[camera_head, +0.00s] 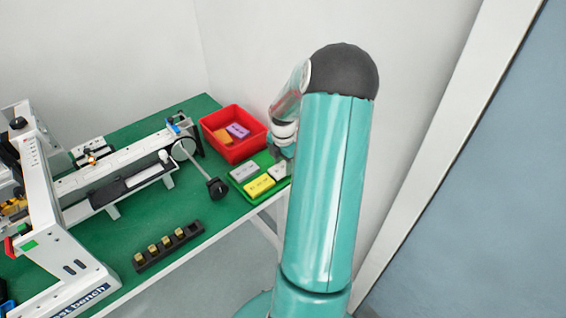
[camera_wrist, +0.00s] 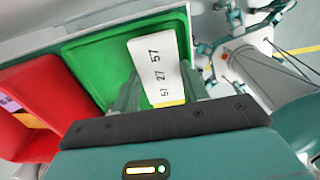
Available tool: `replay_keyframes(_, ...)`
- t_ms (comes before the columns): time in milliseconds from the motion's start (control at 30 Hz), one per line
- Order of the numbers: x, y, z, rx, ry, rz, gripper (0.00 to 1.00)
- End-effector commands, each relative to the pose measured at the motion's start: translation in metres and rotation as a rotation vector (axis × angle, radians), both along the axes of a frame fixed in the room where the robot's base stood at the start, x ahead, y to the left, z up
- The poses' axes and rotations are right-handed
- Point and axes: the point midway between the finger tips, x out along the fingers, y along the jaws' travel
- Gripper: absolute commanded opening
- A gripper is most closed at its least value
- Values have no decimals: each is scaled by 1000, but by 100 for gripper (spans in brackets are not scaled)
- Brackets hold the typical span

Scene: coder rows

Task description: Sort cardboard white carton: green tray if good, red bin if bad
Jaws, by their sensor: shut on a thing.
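My gripper (camera_wrist: 160,92) is shut on a white carton (camera_wrist: 156,66) printed with dark numbers. The carton is over the green tray (camera_wrist: 92,62) in the wrist view. I cannot tell whether it touches the tray floor. In the head view my gripper (camera_head: 284,150) is partly hidden by my arm, and the carton (camera_head: 279,171) shows at the tray's right side. The green tray (camera_head: 232,184) also bears a grey box (camera_head: 243,172) and a yellow box (camera_head: 259,186). The red bin (camera_head: 218,122) stands behind the tray and holds an orange box (camera_head: 222,137) and a purple box (camera_head: 238,131).
A bench machine with a white frame (camera_head: 45,200) and a rail fills the left of the green table (camera_head: 185,215). A black rack (camera_head: 168,247) with several small brass-coloured parts lies near the front edge. A wall stands behind the table.

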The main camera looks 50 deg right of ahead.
Motion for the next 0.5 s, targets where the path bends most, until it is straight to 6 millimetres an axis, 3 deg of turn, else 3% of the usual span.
replay_keyframes(500, 0, 0, -7, 0, 0, 0, 34)
